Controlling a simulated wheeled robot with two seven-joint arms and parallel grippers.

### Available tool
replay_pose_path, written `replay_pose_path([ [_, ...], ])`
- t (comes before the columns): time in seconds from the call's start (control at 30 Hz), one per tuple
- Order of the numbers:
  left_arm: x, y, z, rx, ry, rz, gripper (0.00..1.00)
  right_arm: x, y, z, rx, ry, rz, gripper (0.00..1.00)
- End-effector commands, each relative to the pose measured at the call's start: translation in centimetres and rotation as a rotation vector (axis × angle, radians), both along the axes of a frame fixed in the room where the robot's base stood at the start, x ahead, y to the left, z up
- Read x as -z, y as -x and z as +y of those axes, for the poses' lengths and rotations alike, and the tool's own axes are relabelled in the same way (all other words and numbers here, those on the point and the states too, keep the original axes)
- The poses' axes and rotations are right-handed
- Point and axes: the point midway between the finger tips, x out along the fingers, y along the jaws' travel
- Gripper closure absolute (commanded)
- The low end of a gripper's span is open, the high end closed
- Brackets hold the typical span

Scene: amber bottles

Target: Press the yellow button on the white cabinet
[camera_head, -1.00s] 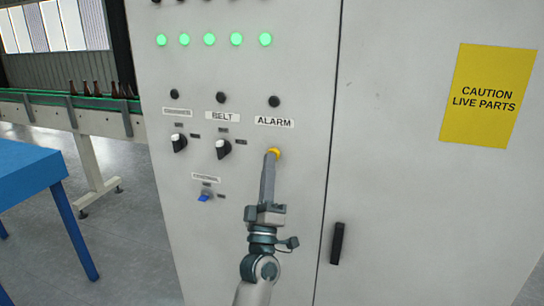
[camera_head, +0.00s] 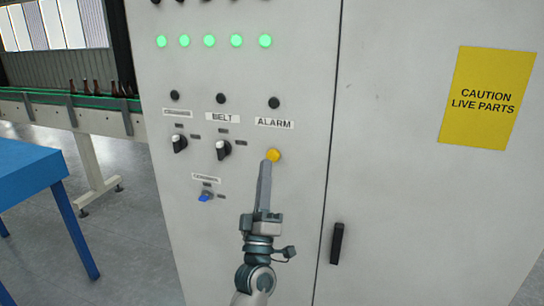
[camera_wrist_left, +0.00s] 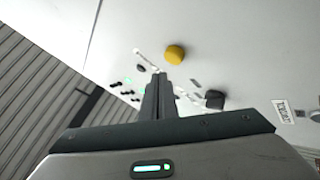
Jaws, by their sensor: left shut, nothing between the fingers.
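The yellow button (camera_head: 273,155) sits on the white cabinet (camera_head: 400,190), under the label ALARM. My left gripper (camera_head: 266,165) is shut and empty, with its fingertips just below the button in the head view. In the left wrist view the shut fingers (camera_wrist_left: 159,78) end close to the yellow button (camera_wrist_left: 175,54), which stands out whole beyond the tips. A small gap seems to lie between tips and button. My right gripper is not in view.
A black door handle (camera_head: 337,243) is at lower right. A blue table (camera_head: 30,170) and a conveyor with brown bottles (camera_head: 100,88) stand left.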

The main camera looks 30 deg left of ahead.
Motion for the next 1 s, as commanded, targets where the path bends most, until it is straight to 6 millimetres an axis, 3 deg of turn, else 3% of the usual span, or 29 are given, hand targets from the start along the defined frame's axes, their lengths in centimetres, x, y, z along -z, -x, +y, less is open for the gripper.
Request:
replay_pose_path([
  [0.4, -0.1, 3.2, -0.8, 0.0, 0.0, 0.0, 1.0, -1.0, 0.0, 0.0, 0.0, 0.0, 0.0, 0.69],
  [1.0, 0.0, 3.5, -0.8, 0.001, 0.001, 0.0, 1.0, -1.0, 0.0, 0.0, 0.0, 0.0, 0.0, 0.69],
])
